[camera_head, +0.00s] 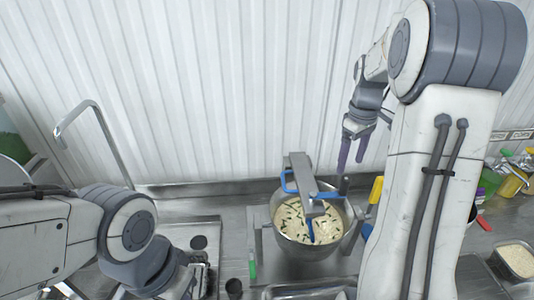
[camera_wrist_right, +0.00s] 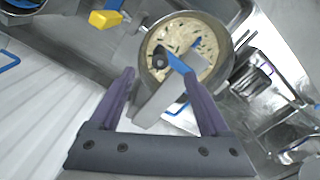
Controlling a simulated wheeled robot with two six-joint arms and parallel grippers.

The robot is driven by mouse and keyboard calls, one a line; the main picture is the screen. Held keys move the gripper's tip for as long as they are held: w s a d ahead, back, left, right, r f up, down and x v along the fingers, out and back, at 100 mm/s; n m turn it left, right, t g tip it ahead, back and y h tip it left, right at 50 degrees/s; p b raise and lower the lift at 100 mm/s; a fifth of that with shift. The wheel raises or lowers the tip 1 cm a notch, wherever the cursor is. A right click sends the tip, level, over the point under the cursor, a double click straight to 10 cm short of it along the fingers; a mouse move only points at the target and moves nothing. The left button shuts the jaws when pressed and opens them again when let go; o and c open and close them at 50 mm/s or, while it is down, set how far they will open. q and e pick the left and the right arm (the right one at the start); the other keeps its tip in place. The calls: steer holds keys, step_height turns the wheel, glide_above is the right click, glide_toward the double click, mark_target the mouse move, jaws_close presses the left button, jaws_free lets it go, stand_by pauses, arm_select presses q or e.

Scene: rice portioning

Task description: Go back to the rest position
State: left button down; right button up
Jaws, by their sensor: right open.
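My right gripper (camera_head: 351,166) is open and empty, raised in front of the white corrugated wall with its purple fingers pointing down. It is above and to the right of a steel pot (camera_head: 335,245) in the head view. The right wrist view shows the open fingers of my right gripper (camera_wrist_right: 158,74) with the stirrer's grey arm (camera_wrist_right: 155,105) seen between them. The pot holds a creamy mix with green bits (camera_head: 290,222). My left arm (camera_head: 125,235) reaches in at lower left; its gripper is not clearly visible.
A grey stirrer (camera_head: 300,172) with blue parts stands over the pot. A tall curved faucet (camera_head: 95,105) is at left. Yellow bottles (camera_head: 512,184) and a tray of rice (camera_head: 517,262) sit at far right.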

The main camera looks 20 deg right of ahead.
steer(key=s+a+f+n+b, duration=0.15)
steer(key=a+f+b, duration=0.35)
steer(key=a, duration=0.6)
steer(key=s+a+f+n+b, duration=0.15)
steer(key=a+f+b, duration=0.35)
steer(key=a, duration=0.6)
steer(key=s+a+f+b, duration=0.5)
steer(key=s+a+f, duration=0.1)
steer(key=s, duration=0.3)
steer(key=s+a+f+n+y+b, duration=0.1)
steer(key=s+a+f+b, duration=0.3)
steer(key=s, duration=0.5)
step_height(320, 180, down, 2)
steer(key=shift+a+f+b, duration=0.1)
steer(key=shift+a+b, duration=0.25)
steer(key=shift+a, duration=0.6)
